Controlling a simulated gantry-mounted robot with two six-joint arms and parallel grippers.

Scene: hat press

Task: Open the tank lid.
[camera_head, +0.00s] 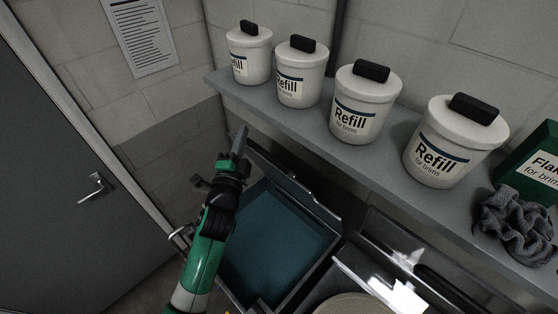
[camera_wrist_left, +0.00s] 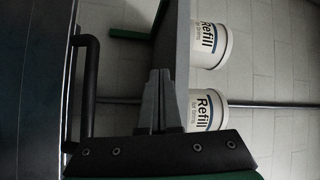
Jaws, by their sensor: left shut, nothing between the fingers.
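The tank (camera_head: 276,244) stands below the shelf, and its blue-green inside shows from above. Its lid (camera_head: 292,184) stands raised along the tank's back edge, below the shelf. In the left wrist view a dark panel with a black bar handle (camera_wrist_left: 88,90) is at the left, probably the lid. My left gripper (camera_head: 241,133) is above the tank's back left corner, near the end of the raised lid. Its fingers are shut and empty; they also show in the left wrist view (camera_wrist_left: 160,78), apart from the handle. My right gripper is not in view.
A grey shelf (camera_head: 385,172) holds several white refill tubs, a grey cloth (camera_head: 517,222) and a green box (camera_head: 535,165). A metal unit with a round pale top (camera_head: 352,306) stands right of the tank. A grey door (camera_head: 45,190) is at the left.

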